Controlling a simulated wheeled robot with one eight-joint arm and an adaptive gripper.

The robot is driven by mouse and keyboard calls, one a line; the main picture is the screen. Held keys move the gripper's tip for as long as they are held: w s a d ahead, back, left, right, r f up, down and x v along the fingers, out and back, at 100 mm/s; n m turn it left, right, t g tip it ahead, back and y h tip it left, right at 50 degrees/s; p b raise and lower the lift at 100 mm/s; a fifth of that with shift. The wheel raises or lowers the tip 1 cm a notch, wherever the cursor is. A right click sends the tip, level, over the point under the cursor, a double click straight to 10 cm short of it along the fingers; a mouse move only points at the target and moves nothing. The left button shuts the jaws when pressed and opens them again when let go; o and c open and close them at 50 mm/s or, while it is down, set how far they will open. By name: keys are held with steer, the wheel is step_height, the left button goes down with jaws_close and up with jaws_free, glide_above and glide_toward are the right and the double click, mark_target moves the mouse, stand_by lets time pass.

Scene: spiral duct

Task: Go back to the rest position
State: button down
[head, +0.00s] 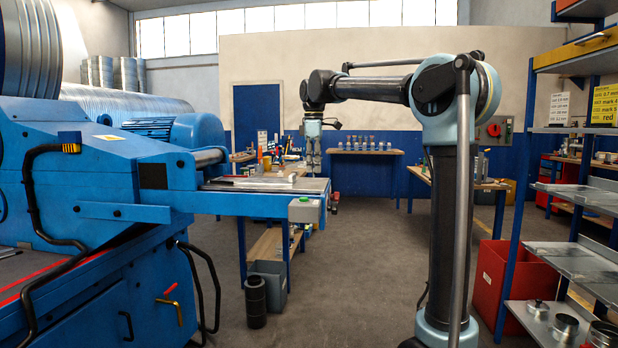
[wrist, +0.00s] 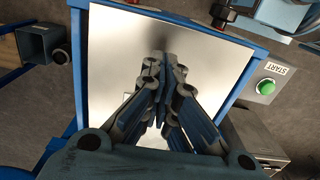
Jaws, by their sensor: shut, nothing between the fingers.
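My gripper (head: 313,168) hangs pointing down at the end of my raised arm, near the outer end of the blue machine's table. In the wrist view my gripper (wrist: 163,75) is shut, with its fingers together and nothing between them. Below the fingers is the bare, shiny metal table top (wrist: 110,55) with a blue rim. It also shows in the head view (head: 250,185). I cannot tell the exact height of the fingertips above it.
A grey box with a green start button (head: 304,209) sits at the table's end. The blue machine (head: 100,185) fills the left. A shelf rack (head: 575,195) and a red bin (head: 495,280) stand at right. A dark cylinder (head: 256,300) stands on the floor. Open floor lies between.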

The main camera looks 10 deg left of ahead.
step_height(320, 180, up, 6)
steer(key=s+d+f+m+t, duration=0.1)
steer(key=s+d+f+m, duration=0.3)
steer(key=s+d+f, duration=0.5)
steer(key=s+d+f+m, duration=0.5)
steer(key=d+f, duration=0.1)
steer(key=d, duration=0.5)
steer(key=s+d+f+m, duration=0.3)
steer(key=s+f, duration=0.3)
steer(key=f, duration=0.3)
steer(key=s+d+f+m, duration=0.3)
steer(key=s+f, duration=0.3)
steer(key=f, duration=0.3)
steer(key=s+d+f+m+t, duration=0.1)
steer(key=s+d+f+m, duration=0.1)
steer(key=s+f, duration=0.4)
step_height(320, 180, down, 4)
steer(key=shift+d+r+m, duration=0.1)
steer(key=shift+d+m, duration=0.3)
steer(key=shift+d, duration=0.35)
steer(key=shift+w, duration=0.1)
steer(key=shift+w+f, duration=0.2)
steer(key=shift+w, duration=0.2)
